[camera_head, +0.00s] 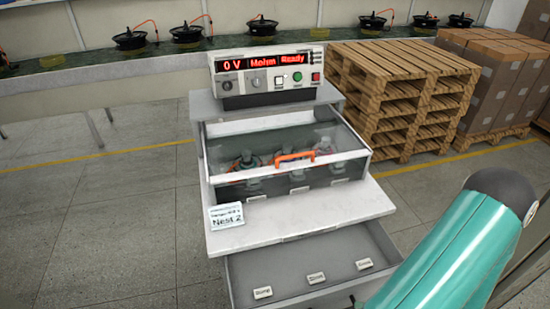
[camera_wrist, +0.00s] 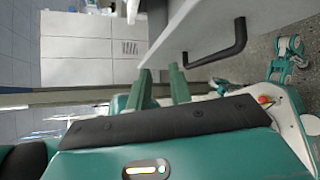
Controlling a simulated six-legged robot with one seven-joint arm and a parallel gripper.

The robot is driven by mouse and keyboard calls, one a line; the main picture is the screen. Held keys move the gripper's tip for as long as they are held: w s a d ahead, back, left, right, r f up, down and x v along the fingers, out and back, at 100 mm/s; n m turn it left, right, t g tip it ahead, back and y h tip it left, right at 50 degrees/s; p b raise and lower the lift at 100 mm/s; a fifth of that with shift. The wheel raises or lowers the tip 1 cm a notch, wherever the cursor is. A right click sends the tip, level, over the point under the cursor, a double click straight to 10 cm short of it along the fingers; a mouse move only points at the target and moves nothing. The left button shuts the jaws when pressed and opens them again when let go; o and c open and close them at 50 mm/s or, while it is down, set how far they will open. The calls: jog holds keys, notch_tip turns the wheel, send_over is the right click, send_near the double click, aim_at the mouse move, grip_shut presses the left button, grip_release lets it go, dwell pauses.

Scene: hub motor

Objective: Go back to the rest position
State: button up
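My gripper (camera_wrist: 161,72) shows in the wrist view, its two green fingers apart with nothing seen between them. It is close to a pale grey surface with a black bar handle (camera_wrist: 225,46). In the head view the gripper is out of sight; only a teal link of my arm shows at lower right. The tester (camera_head: 267,78) stands on the grey station and its red display reads 0 V, Mohm, Ready. Below it is a clear-covered compartment (camera_head: 345,140) with an orange handle (camera_head: 296,157), and several motor parts show inside.
A card (camera_head: 226,216) reading Nest 2 sits on the shelf's left corner. An open lower drawer (camera_head: 335,262) with labels sticks out. Wooden pallets (camera_head: 400,95) and cardboard boxes (camera_head: 495,80) stand at right. A bench (camera_head: 95,75) with several hub motors runs behind. Floor at left is clear.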

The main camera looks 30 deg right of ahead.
jog(key=w+a+r+n+g, duration=0.6)
jog(key=r+n, duration=0.3)
jog(key=n, duration=0.3)
jog(key=w+a+r+n+g, duration=0.45)
jog(key=w+r+n, duration=0.4)
jog(key=n, duration=0.25)
jog(key=w+a+r+n+t+h, duration=0.1)
jog(key=a+r+n+t+h, duration=0.3)
jog(key=a+r+n+h, duration=0.4)
jog(key=a+r+n, duration=0.6)
jog(key=r+n, duration=0.3)
jog(key=n, duration=0.2)
jog(key=shift+w+n, duration=0.35)
jog(key=shift+n, duration=0.05)
